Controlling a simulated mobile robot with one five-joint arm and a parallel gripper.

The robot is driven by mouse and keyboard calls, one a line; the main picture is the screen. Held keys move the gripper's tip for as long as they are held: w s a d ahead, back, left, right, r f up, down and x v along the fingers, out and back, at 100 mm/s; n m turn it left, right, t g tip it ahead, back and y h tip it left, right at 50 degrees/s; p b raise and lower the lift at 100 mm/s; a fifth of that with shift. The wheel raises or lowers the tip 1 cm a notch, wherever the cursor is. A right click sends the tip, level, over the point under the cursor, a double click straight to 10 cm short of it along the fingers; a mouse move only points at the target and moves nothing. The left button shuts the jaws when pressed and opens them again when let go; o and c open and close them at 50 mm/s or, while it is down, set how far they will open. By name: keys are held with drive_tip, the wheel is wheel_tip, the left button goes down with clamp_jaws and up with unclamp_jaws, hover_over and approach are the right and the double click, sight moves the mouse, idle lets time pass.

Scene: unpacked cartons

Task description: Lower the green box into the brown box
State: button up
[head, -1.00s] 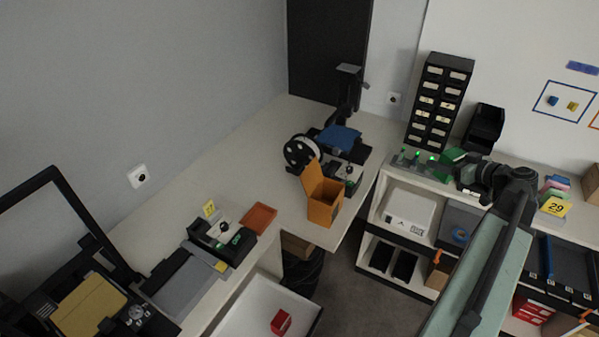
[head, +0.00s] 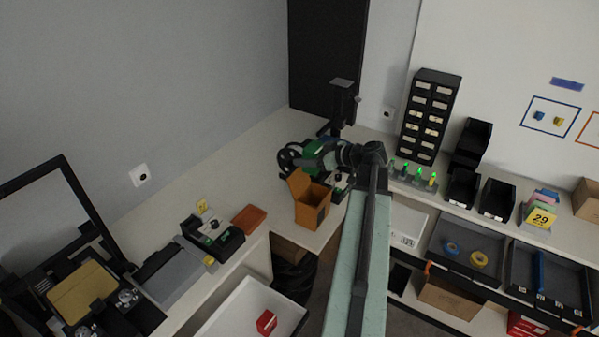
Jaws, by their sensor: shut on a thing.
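The brown box (head: 311,212), orange-brown with a raised flap at its left, stands upright on the white counter near its front corner. My gripper (head: 326,155) is shut on the green box (head: 313,157) and holds it up, above and slightly behind the brown box's opening in the picture. The green box is partly hidden by the jaws. The two boxes look apart, though I cannot tell the exact height between them. The inside of the brown box is mostly hidden.
A black printer-like device (head: 341,108) stands just behind. A reddish-brown tray (head: 249,219) and a black device (head: 212,238) lie to the left. A shelf with black bins (head: 497,197) and a drawer cabinet (head: 430,118) is at the right. Bare counter lies left of the brown box.

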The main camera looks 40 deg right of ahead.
drive_tip(key=shift+d+f, duration=0.15)
drive_tip(key=b, duration=0.7)
hover_over(302, 187)
drive_tip(key=s, duration=0.2)
drive_tip(key=shift+y, duration=0.3)
drive_tip(key=f, duration=0.4)
drive_tip(key=d+f, duration=0.1)
drive_tip(key=f, duration=0.1)
drive_tip(key=shift+f, duration=0.3)
drive_tip(key=shift+s+a+r+p, duration=0.1)
drive_tip(key=shift+a+r+p, duration=0.1)
drive_tip(key=shift+p, duration=0.1)
drive_tip(key=shift+f+b, duration=2.2)
drive_tip(key=shift+d+f, duration=0.1)
drive_tip(key=shift+f+b, duration=1.65)
drive_tip(key=shift+b, duration=0.1)
drive_tip(key=o, duration=1.5)
